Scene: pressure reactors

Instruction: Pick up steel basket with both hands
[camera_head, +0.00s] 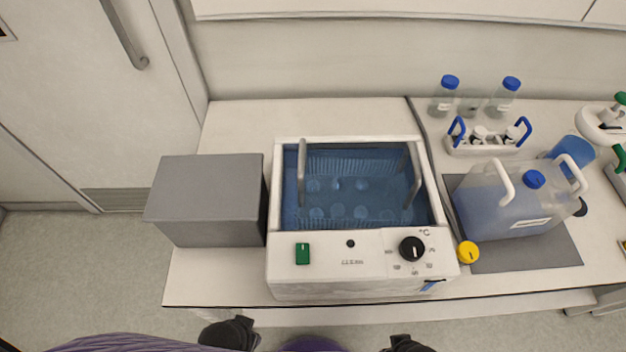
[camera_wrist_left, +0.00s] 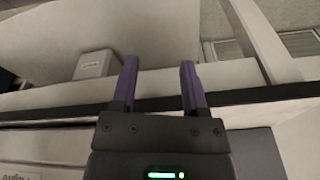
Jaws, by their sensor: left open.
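The steel basket (camera_head: 302,160) sits inside the blue-watered bath (camera_head: 350,290). Its two upright grey handles rise at the left and right of the basin, and its ribbed wall shows in the water. Several round shapes lie at its bottom. My left gripper (camera_wrist_left: 159,62) is open and empty, its two purple fingers apart in the left wrist view. In the head view only dark parts of my left gripper (camera_head: 228,333) and right gripper (camera_head: 405,343) show at the bottom edge, in front of the bench and away from the basket. The right fingers cannot be made out.
A grey box (camera_head: 205,200) stands against the bath's left side. At right are a plastic canister (camera_head: 510,205) on a dark mat (camera_head: 540,255), a yellow cap (camera_head: 468,252), a white rack (camera_head: 490,147) and blue-capped bottles (camera_head: 445,95). A wall (camera_head: 330,60) runs behind.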

